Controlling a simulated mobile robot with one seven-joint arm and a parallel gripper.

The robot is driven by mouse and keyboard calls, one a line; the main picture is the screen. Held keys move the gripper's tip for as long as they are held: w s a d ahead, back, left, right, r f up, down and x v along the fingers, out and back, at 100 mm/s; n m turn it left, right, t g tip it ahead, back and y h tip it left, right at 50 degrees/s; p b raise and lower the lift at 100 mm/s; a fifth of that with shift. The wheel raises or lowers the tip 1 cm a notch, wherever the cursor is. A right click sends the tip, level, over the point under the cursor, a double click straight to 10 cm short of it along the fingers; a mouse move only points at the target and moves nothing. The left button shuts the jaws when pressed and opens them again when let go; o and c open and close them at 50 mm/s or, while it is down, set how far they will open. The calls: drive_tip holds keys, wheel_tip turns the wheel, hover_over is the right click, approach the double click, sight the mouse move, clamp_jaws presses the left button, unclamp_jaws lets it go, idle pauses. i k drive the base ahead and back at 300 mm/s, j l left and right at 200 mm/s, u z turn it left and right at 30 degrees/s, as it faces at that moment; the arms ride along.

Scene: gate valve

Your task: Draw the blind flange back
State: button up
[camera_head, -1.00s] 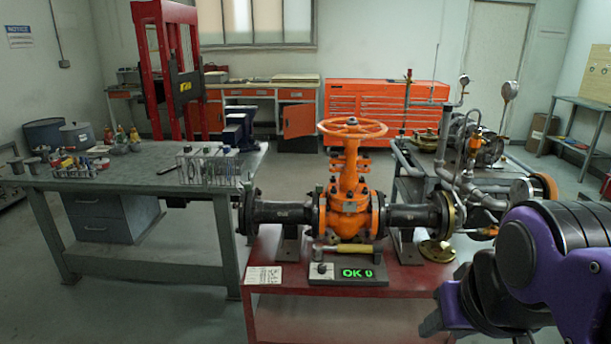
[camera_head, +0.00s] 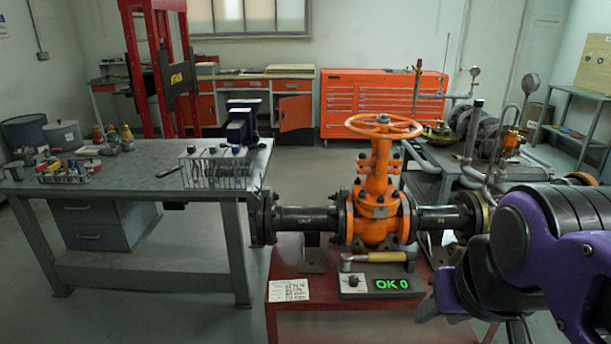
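The orange gate valve (camera_head: 378,218) stands upright with its handwheel (camera_head: 384,126) on top. Dark pipe spools run from both its sides. The left spool ends in a dark flange (camera_head: 262,217). The right spool ends in a brassy-edged flange (camera_head: 482,212), partly covered by my arm. I cannot tell which end flange is the blind one. My purple and black arm fills the lower right, in front of the right spool's end. Part of my gripper (camera_head: 430,309) shows at the arm's left edge; its fingers are not clear enough to tell open from shut.
The red stand (camera_head: 310,318) carries the valve, a yellow-handled tool (camera_head: 378,257), a display reading OK 0 (camera_head: 385,284) and a paper tag (camera_head: 289,290). A grey workbench (camera_head: 150,190) stands close on the left. A pipework table (camera_head: 440,160) is behind right.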

sight(261, 200)
drive_tip(key=i+j, duration=0.15)
drive_tip(key=j, duration=0.25)
drive_tip(key=i+j, duration=0.2)
drive_tip(key=j, duration=0.2)
drive_tip(key=i+j+z, duration=0.1)
drive_tip(key=j, duration=0.3)
drive_tip(key=i+j, duration=0.2)
drive_tip(key=j, duration=0.2)
